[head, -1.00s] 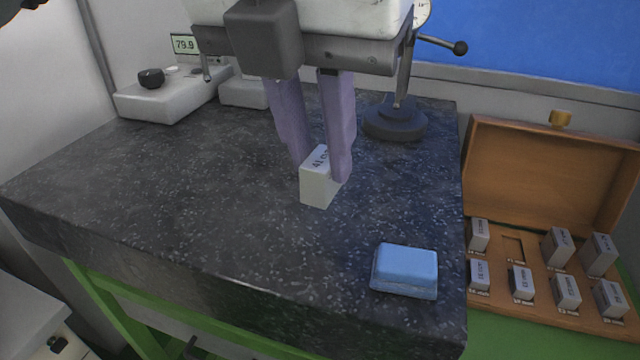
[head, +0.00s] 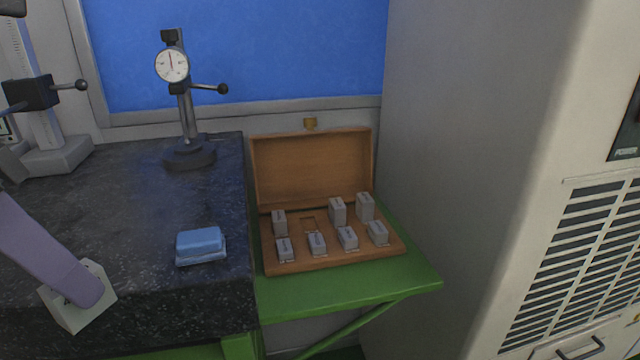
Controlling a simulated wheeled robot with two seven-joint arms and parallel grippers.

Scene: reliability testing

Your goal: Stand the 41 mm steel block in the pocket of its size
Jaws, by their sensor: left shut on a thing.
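The 41 mm steel block (head: 76,313) is at the lower left of the head view, tilted in the picture, in front of the dark granite plate. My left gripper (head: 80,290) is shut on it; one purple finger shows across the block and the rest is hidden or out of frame. The wooden case (head: 335,258) stands open on the green stand. Several steel blocks stand in its pockets in two rows. One empty pocket (head: 309,224) shows in the back row, second from the left. My right gripper is not in view.
The case lid (head: 312,168) is raised. A large grey cabinet (head: 480,180) stands to the right of the green stand (head: 400,275).

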